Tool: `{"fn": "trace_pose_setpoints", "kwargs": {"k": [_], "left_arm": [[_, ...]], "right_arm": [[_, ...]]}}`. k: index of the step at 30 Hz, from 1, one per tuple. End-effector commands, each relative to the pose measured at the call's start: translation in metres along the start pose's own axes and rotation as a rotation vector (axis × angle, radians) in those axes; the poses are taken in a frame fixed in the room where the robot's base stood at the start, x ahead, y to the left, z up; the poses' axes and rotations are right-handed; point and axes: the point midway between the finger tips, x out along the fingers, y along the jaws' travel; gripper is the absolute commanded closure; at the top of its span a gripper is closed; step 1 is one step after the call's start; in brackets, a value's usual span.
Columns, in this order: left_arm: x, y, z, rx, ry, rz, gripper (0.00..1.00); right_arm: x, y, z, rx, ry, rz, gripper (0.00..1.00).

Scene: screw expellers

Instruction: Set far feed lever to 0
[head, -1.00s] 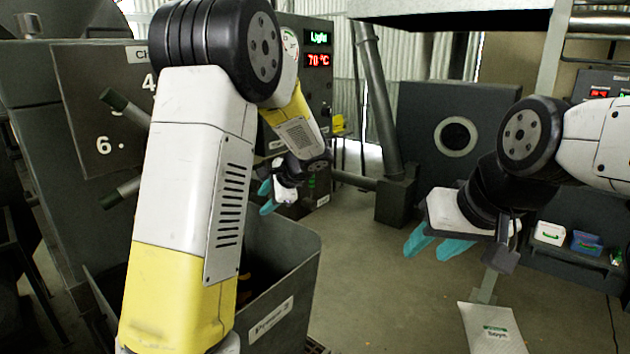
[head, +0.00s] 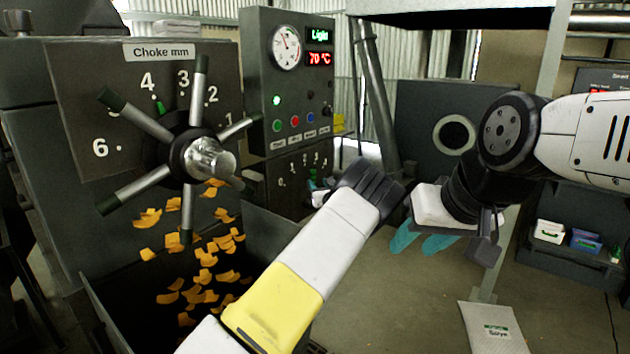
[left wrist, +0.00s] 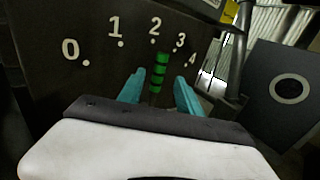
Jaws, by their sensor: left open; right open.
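The far feed lever (left wrist: 159,72) has a green and black banded grip in the left wrist view. Its tip points at about 2 on a dark dial plate (left wrist: 60,88) marked 0 to 4. My left gripper (left wrist: 160,90) is open, with one teal finger on each side of the lever; I cannot tell whether they touch it. The lever's lower end is hidden by the gripper body. My right gripper (head: 420,240) is open and empty over the floor.
A control box (head: 262,60) with gauge and buttons is above the dial. A white bag (head: 492,330) lies at the lower right.

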Motion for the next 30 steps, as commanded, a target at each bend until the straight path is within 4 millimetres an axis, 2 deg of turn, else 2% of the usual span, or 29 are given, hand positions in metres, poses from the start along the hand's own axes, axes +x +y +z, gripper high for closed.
{"fn": "trace_pose_setpoints", "kwargs": {"k": [3,9,20,23,27,30], "left_arm": [[0.022,0.002,-0.001,-0.001,-0.001,0.002,0.59],[0.043,0.001,-0.001,-0.002,0.001,0.002,0.59],[0.049,0.001,-0.001,-0.002,0.002,0.002,0.59],[0.049,0.001,-0.001,-0.002,0.002,0.002,0.74],[0.049,0.001,-0.001,-0.002,0.002,0.002,1.0],[0.049,0.001,-0.001,-0.002,0.002,0.002,1.0]], "right_arm": [[0.0,0.0,0.0,0.0,-0.001,0.0,0.59],[0.0,0.0,0.0,0.0,-0.001,0.0,0.59],[0.0,0.0,0.0,0.0,-0.001,0.0,0.59],[0.0,0.0,0.0,0.0,-0.001,0.0,0.59],[0.0,0.0,0.0,0.0,-0.001,0.0,0.59],[0.0,0.0,0.0,0.0,-0.001,0.0,0.59]]}}
